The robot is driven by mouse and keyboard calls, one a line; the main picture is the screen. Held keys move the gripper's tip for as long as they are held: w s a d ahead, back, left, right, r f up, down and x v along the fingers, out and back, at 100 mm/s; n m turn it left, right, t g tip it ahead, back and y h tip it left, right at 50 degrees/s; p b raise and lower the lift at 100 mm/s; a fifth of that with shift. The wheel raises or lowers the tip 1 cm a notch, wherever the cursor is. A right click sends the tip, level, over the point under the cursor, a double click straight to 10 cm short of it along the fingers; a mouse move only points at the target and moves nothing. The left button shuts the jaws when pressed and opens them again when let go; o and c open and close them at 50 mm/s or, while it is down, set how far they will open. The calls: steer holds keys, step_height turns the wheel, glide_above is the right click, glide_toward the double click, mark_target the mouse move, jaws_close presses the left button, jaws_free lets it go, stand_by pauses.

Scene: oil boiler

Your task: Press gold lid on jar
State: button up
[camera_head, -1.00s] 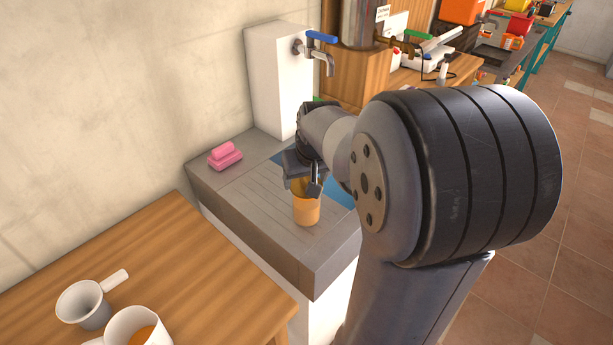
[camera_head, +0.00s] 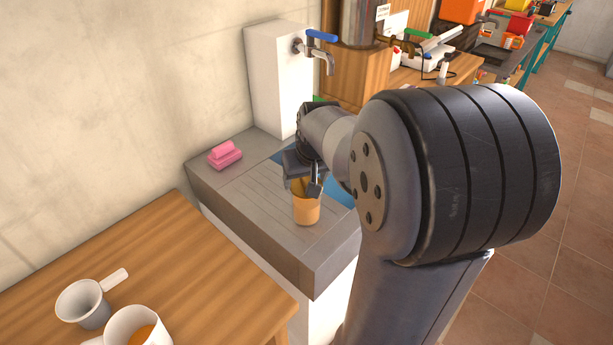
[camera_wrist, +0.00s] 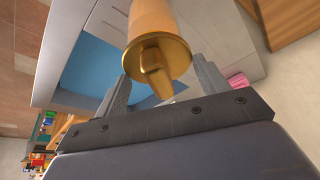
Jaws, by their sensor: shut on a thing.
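The orange-tan jar (camera_head: 306,210) stands upright on the grey ribbed counter by the sink. The gold lid (camera_wrist: 152,50), a round disc with a tapered knob, lies against the jar's mouth in the wrist view; I cannot tell whether it is fully seated. My gripper (camera_head: 304,188) is right above the jar, pointing down, with its fingers on either side of the lid's knob and shut on it. In the wrist view the jar (camera_wrist: 150,16) extends away beyond the lid. In the head view the gripper hides most of the lid.
A pink sponge-like block (camera_head: 225,155) lies at the counter's back left. A blue-handled tap (camera_head: 320,46) sticks out from a white block (camera_head: 279,80) behind. A wooden table (camera_head: 190,270) in front holds a grey scoop (camera_head: 85,304) and a white mug (camera_head: 128,325).

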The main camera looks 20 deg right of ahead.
stand_by(0.3)
steer(key=o, duration=1)
steer(key=shift+o, duration=0.7)
steer(key=shift+r+p, duration=2.85)
steer(key=shift+r, duration=0.65)
jaws_close()
